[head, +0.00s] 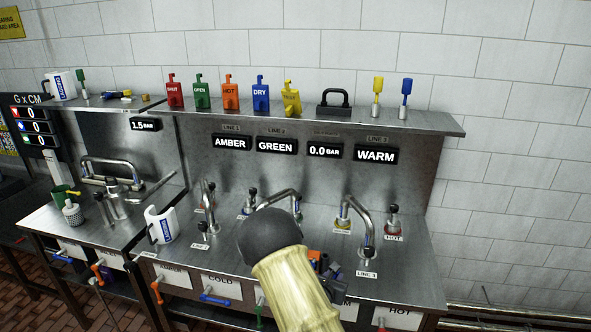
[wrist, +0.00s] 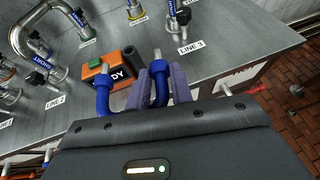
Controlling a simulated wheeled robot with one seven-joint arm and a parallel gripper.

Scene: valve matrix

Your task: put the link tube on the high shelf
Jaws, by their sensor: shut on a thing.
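My gripper (wrist: 158,88) is shut on a blue tube with grey metal ends, which I take to be the link tube (wrist: 103,102). In the wrist view its two bent blue ends show on and beside the purple fingers; the middle of it is hidden. In the head view my arm hides most of my gripper (head: 322,264), over the front of the steel counter. The high shelf (head: 433,123) is the steel ledge along the wall, above and behind my gripper.
The shelf holds coloured tags, a black-handled block (head: 334,103), brushes and a white mug (head: 59,85). Its right end is bare. Curved metal pipes (head: 363,228) stand on the counter (head: 410,275). An orange box (wrist: 118,70) lies beside the tube in the wrist view.

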